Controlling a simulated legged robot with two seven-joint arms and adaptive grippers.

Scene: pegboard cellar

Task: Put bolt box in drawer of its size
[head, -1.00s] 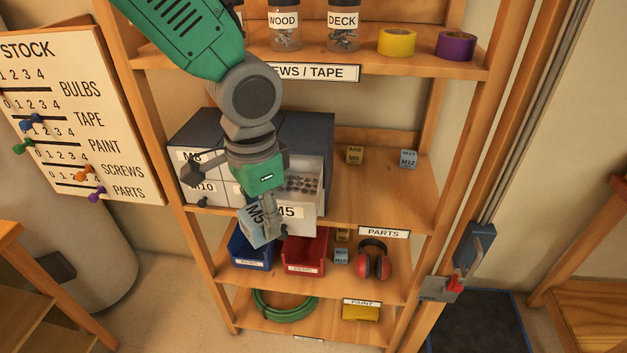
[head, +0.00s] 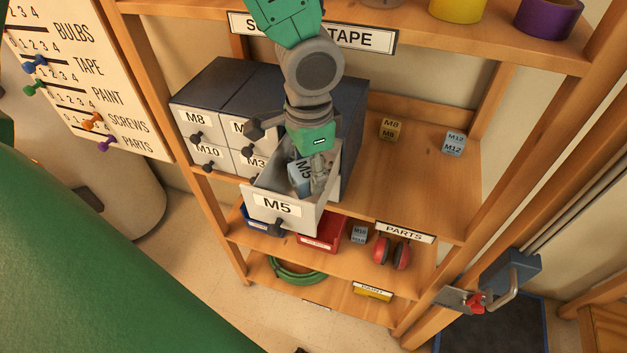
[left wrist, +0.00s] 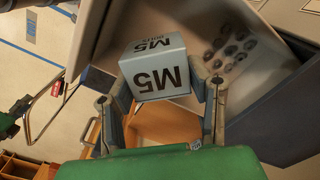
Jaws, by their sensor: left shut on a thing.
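The bolt box (head: 299,178) is a small light blue-grey block marked M5. It also shows in the left wrist view (left wrist: 155,68), with M5 on two faces. My left gripper (head: 318,172) is shut on it, one finger on each side in the left wrist view (left wrist: 165,100). The open drawer (head: 278,208) labelled M5 sticks out of the dark cabinet (head: 225,85). The box is at the drawer's opening, behind its front; I cannot tell how deep it sits. Dark bolts show on the drawer's inside (left wrist: 255,75). My right gripper is not in view.
Shut drawers M8 (head: 196,121) and M10 (head: 207,153) are at the left. Below are a red bin (head: 325,236) and red earmuffs (head: 392,253).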

